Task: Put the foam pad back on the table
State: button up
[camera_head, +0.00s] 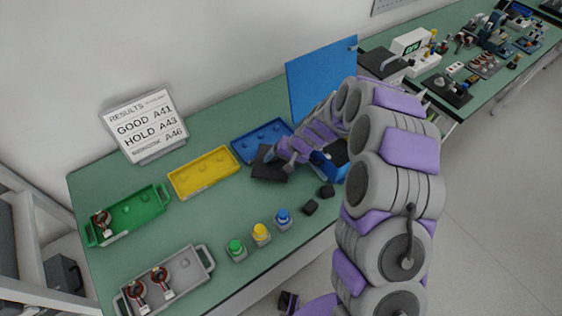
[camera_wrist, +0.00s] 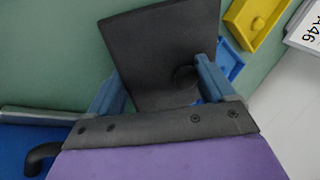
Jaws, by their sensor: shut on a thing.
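The foam pad (camera_head: 269,164) is a thin dark square. In the head view it is at my gripper (camera_head: 281,160), over the green table (camera_head: 205,216) by the front edge of the blue tray. In the wrist view the pad (camera_wrist: 160,50) stands out from between the two blue-grey fingers of my gripper (camera_wrist: 162,88), which are shut on it. The table (camera_wrist: 50,50) shows behind it. I cannot tell whether the pad touches the table or the tray.
A blue tray (camera_head: 248,146), yellow tray (camera_head: 205,178) and green tray (camera_head: 128,220) line the back. A grey tray (camera_head: 172,275) holds stators. Green, yellow and blue buttons (camera_head: 260,233) and small black blocks (camera_head: 311,207) stand in front. A blue panel (camera_head: 318,80) rises behind my arm.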

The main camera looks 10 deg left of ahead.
jog(key=shift+d+f+b, duration=0.3)
jog(key=shift+d, duration=0.1)
jog(key=shift+s+f, duration=0.1)
jog(key=shift+f, duration=0.05)
